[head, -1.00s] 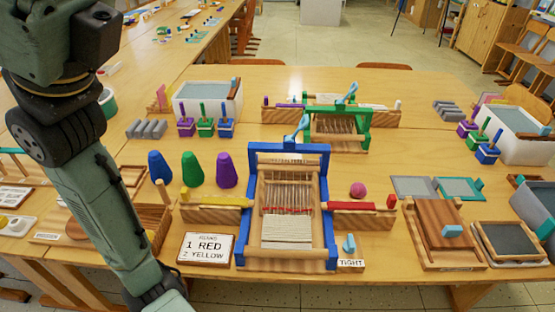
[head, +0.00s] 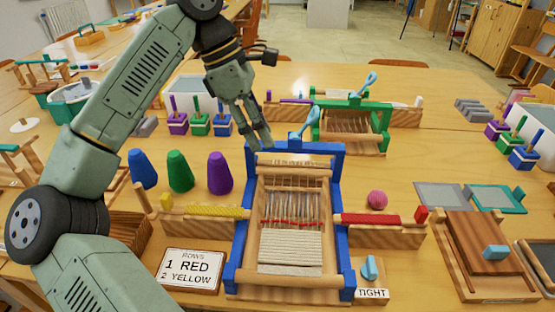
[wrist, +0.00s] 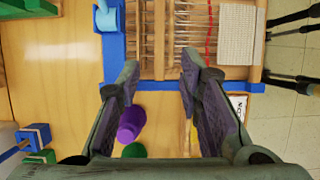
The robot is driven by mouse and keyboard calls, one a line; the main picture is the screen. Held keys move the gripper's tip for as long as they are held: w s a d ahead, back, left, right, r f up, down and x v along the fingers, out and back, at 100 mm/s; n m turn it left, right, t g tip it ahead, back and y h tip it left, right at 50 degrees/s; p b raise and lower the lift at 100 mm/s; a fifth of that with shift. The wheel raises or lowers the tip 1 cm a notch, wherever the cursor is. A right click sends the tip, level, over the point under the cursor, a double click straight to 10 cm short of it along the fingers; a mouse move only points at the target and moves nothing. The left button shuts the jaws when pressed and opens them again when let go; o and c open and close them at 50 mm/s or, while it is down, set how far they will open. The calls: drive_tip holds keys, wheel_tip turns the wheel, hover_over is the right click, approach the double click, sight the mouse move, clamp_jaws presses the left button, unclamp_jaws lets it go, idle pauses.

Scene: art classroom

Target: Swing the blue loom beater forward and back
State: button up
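The blue loom (head: 238,240) stands on the table with white cloth, a red row and bare warp threads in it. A wooden crossbar (head: 293,172) spans its back part; I cannot tell for sure which bar is the beater. A light blue lever (head: 303,122) rises at the loom's back edge. My gripper (head: 262,145) hangs over the loom's back left corner. In the wrist view my gripper (wrist: 161,68) is open and empty, its fingertips near the loom's blue side rail (wrist: 160,86). Contact cannot be judged.
Blue, green and purple cones (head: 219,172) stand left of the loom. A card reading 1 red, 2 yellow (head: 190,269) lies at front left. Red (head: 380,219) and yellow (head: 213,212) shuttles flank the loom. A green loom (head: 383,135) stands behind.

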sight(281, 169)
drive_tip(key=x, duration=0.8)
drive_tip(key=shift+d+f+p, duration=0.15)
drive_tip(key=shift+p, duration=0.25)
drive_tip(key=shift+c, duration=0.6)
clamp_jaws()
